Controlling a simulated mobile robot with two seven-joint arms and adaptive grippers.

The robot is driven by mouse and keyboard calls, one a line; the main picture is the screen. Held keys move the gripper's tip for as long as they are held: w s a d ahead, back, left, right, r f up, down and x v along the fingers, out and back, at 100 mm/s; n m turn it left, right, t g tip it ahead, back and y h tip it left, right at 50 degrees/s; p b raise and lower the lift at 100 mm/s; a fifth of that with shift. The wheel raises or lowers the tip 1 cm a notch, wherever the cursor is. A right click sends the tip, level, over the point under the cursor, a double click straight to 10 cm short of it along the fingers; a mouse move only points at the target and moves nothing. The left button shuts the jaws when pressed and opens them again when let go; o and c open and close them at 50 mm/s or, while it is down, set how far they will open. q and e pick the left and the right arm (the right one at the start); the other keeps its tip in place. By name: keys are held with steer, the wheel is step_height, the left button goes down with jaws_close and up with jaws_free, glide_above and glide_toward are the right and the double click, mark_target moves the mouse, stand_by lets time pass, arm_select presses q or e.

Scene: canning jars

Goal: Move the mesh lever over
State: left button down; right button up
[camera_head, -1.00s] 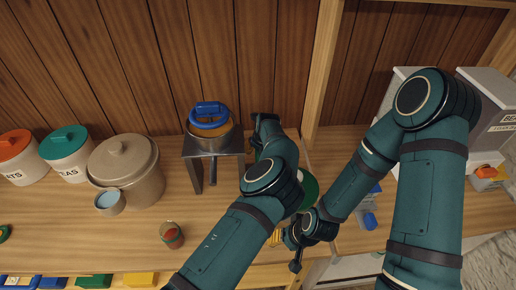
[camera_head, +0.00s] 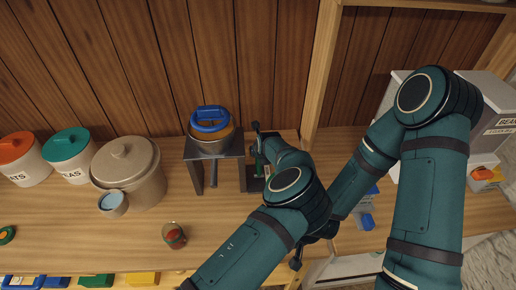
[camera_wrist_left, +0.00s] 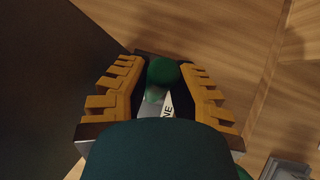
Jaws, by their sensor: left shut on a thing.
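In the left wrist view, a round green knob (camera_wrist_left: 162,70), apparently the mesh lever's end, sits between the yellow finger pads of my left gripper (camera_wrist_left: 160,78), which is shut on it. Below the knob is a pale label showing part of a word ending in "NE". In the head view, a dark stand with green parts (camera_head: 256,183) stands right of the metal stand, partly covered by my left arm. My left wrist is over it and hides the knob and fingertips. My right gripper (camera_head: 297,259) is low, mostly hidden behind my left arm; its jaws do not show.
A metal stand (camera_head: 196,172) holds a blue-handled pot (camera_head: 212,137). A beige lidded crock (camera_head: 125,170), a small cup (camera_head: 113,204), a glass with red contents (camera_head: 174,236) and two canisters stand left. A wooden post (camera_head: 322,70) rises behind my arms. The front middle counter is fairly clear.

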mark_target(259, 168)
arm_select(q)
steer(key=shift+s+t, duration=0.6)
steer(key=shift+s, duration=0.2)
steer(key=b, duration=0.1)
steer(key=s+t+b, duration=0.1)
steer(key=b, duration=0.1)
steer(key=shift+a+f, duration=0.1)
steer(key=shift+f, duration=0.1)
arm_select(e)
step_height(259, 168, down, 4)
steer(key=shift+r, duration=0.25)
arm_select(q)
steer(key=shift+s+r+t+b, duration=0.15)
steer(key=shift+s+t+b, duration=0.2)
steer(key=shift+b, duration=0.55)
arm_select(e)
steer(key=shift+f, duration=0.75)
arm_select(q)
steer(key=c, duration=0.8)
jaws_free()
steer(key=shift+w+r, duration=0.1)
arm_select(e)
steer(key=shift+a, duration=0.1)
arm_select(q)
steer(key=shift+o, duration=0.2)
steer(key=shift+r, duration=0.1)
steer(key=shift+w, duration=0.1)
arm_select(e)
steer(key=shift+r, duration=0.15)
